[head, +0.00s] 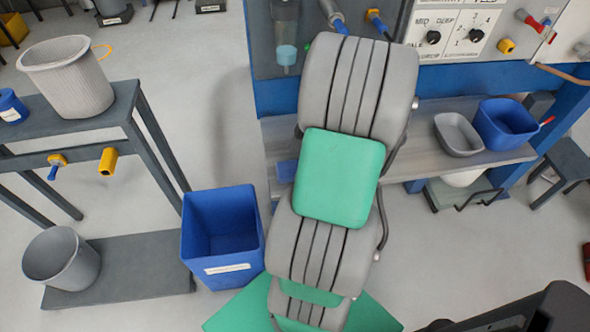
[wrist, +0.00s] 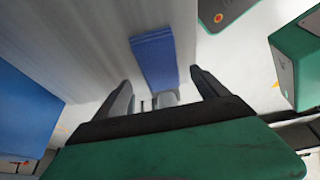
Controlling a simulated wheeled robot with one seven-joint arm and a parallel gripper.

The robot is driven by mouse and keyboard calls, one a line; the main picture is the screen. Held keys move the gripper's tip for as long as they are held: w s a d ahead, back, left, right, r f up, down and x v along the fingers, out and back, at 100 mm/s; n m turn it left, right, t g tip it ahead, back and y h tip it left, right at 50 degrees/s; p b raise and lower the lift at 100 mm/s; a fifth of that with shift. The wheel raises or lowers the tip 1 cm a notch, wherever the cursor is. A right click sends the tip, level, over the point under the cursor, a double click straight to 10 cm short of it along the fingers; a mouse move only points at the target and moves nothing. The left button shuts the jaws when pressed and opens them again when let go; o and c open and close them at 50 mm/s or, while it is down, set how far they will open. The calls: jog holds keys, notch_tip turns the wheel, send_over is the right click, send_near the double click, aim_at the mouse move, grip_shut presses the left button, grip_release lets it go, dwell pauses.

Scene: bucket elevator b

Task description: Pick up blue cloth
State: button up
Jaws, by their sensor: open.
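The blue cloth (wrist: 155,58) is a flat, folded strip lying on a pale grey surface in the wrist view. In the head view, a small blue piece that looks like the same cloth (head: 286,171) shows at the left end of the grey bench, partly hidden by my arm. My gripper (wrist: 162,88) is open, with one finger on each side of the cloth's near end in the picture. Nothing is seen held, and I cannot tell the exact gap to the cloth. In the head view my arm hides the gripper.
A blue bin (head: 223,235) stands on the floor left of the bench (head: 425,165). A grey tray (head: 458,134) and a blue tub (head: 505,124) sit on the bench's right. A control panel (head: 455,30) rises behind. A dark rack (head: 80,130) with a ribbed bucket (head: 67,75) stands left.

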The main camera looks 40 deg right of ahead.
aim_at(292, 167)
jog(key=x, duration=0.3)
jog(key=shift+a+r, duration=0.1)
jog(key=shift+r, duration=0.05)
jog(key=shift+f, duration=0.2)
jog(key=shift+f+b, duration=0.25)
jog(key=shift+b, duration=0.05)
jog(key=shift+c, duration=0.4)
jog(key=shift+w, duration=0.1)
jog(key=c, duration=1.4)
